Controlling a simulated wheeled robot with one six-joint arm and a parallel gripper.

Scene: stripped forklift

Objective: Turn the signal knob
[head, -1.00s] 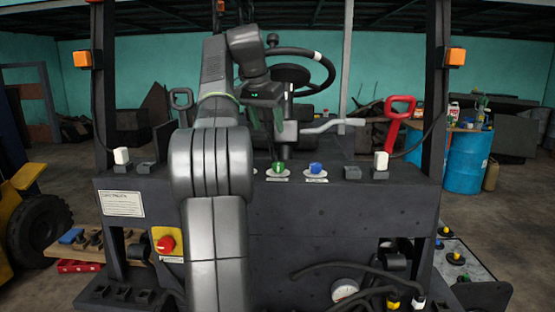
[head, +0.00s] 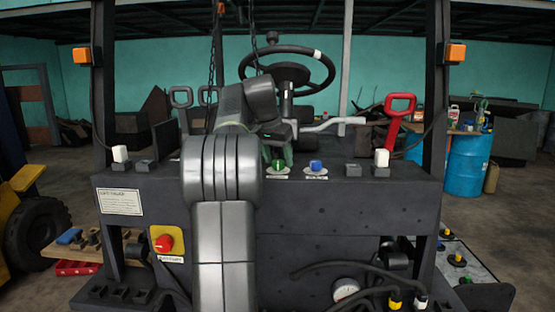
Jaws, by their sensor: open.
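A green knob (head: 278,167) and a blue knob (head: 316,167) stand on light round plates on top of the dark panel. A red knob (head: 163,243) sits on a yellow plate on the panel's front at left. The knob labels are too small to read, so I cannot tell which is the signal knob. My gripper (head: 280,151) is low, right beside the green knob, with its fingers pointing down. It is open and partly hidden by my own arm. I cannot tell whether a finger touches the green knob.
A steering wheel (head: 286,66) and a grey lever (head: 328,127) stand behind my gripper. A red handle (head: 398,108) rises at right. White-topped switches (head: 381,158) stand on the panel's ends. Hoses and a gauge (head: 345,288) are below. Hanging chains (head: 214,70) are close to my arm.

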